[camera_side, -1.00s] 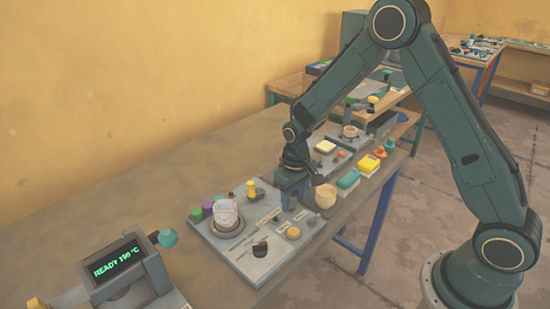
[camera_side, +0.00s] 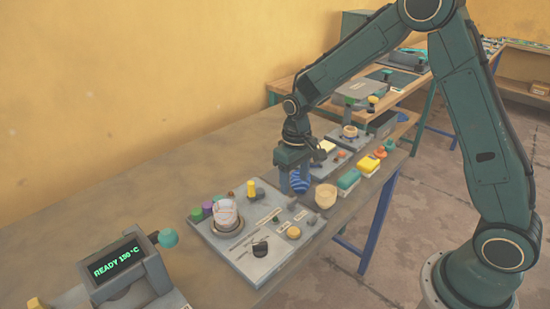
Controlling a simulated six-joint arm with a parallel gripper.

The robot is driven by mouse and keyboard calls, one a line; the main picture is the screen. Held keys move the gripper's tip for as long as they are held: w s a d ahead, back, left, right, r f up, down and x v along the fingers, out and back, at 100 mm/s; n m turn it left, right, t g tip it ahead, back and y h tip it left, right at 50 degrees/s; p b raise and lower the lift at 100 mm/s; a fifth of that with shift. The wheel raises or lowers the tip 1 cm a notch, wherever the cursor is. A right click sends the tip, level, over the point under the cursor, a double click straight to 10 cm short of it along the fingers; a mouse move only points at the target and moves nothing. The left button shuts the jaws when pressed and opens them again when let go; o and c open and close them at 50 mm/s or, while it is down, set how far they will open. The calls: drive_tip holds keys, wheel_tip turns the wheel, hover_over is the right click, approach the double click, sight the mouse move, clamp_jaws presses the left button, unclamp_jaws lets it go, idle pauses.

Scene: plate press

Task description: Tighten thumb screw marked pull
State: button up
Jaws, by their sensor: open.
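A grey panel (camera_side: 228,253) on the bench carries several knobs and small pale labels, too small to read, so I cannot tell which part is the thumb screw marked pull. On it are a black knob (camera_side: 260,248), an orange-yellow knob (camera_side: 293,232), a yellow upright knob (camera_side: 251,187) and a small grey knob (camera_side: 291,205). My gripper (camera_side: 293,187) is open, pointing down above the panel's far right edge, apart from these knobs. A blue striped thing (camera_side: 302,182) shows right by the fingers; I cannot tell if they touch it.
A clear jar (camera_side: 225,213) stands on the panel's left, beside purple and green knobs. A display (camera_side: 117,262) reads "READY 190 °C" at front left.

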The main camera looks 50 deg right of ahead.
sight(294, 200)
wheel_tip(294, 200, up, 7)
idle(0.4)
drive_tip(key=shift+r, duration=0.1)
drive_tip(key=s+r+t, duration=0.3)
drive_tip(key=s+r, duration=0.8)
drive_tip(key=s, duration=0.1)
drive_tip(key=s+r+t, duration=0.2)
drive_tip(key=s, duration=1.1)
drive_tip(key=shift+s+t, duration=0.3)
